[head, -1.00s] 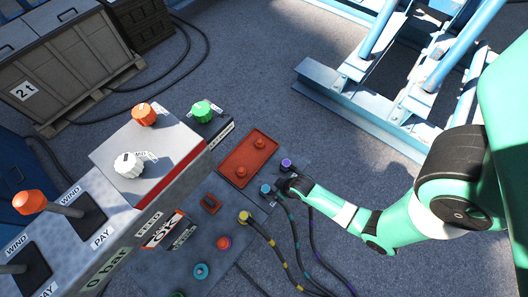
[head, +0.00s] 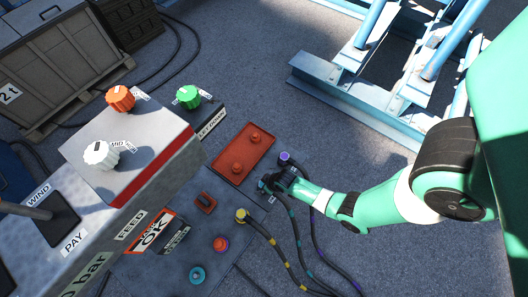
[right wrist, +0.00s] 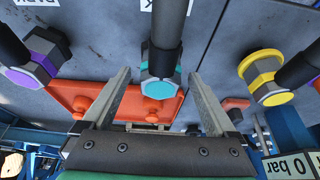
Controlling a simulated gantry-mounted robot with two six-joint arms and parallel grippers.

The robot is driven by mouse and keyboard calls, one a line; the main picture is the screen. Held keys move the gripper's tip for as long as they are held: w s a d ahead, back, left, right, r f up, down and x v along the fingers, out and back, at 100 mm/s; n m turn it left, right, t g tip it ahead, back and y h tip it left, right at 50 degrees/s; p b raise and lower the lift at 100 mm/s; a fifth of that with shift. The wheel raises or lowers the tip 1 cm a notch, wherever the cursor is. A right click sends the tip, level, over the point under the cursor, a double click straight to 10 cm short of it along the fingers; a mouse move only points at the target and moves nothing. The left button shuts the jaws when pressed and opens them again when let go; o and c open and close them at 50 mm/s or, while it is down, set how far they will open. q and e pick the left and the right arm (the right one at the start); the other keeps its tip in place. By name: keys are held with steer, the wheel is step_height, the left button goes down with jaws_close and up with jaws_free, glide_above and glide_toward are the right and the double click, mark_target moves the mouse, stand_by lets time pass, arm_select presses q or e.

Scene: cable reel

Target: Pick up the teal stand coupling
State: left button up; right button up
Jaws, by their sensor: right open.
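The teal stand coupling (head: 264,185) sits on the grey panel at the end of a dark hose with teal bands. In the right wrist view the teal coupling (right wrist: 160,76) shows between the two fingers, with its black hose above it. My right gripper (head: 277,182) is at the coupling in the head view and partly covers it. In the right wrist view my right gripper (right wrist: 158,78) is open, a finger on each side of the coupling, with gaps showing. My left gripper is not in view.
A purple coupling (head: 285,157) and a yellow coupling (head: 242,215) sit close on either side, with hoses trailing down. A red plate (head: 244,152) with two knobs lies behind. A control console (head: 130,165) stands at left. Blue steel framing (head: 345,78) stands at upper right.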

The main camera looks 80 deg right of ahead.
steer(key=shift+r, duration=0.1)
jaws_close()
stand_by(0.4)
steer(key=shift+r, duration=0.3)
steer(key=s+a+r+p, duration=0.8)
steer(key=a+r+p, duration=0.2)
steer(key=a+r, duration=0.1)
steer(key=shift+a+r, duration=0.25)
steer(key=shift+r, duration=0.45)
steer(key=shift+w+n, duration=0.1)
steer(key=shift+n, duration=0.2)
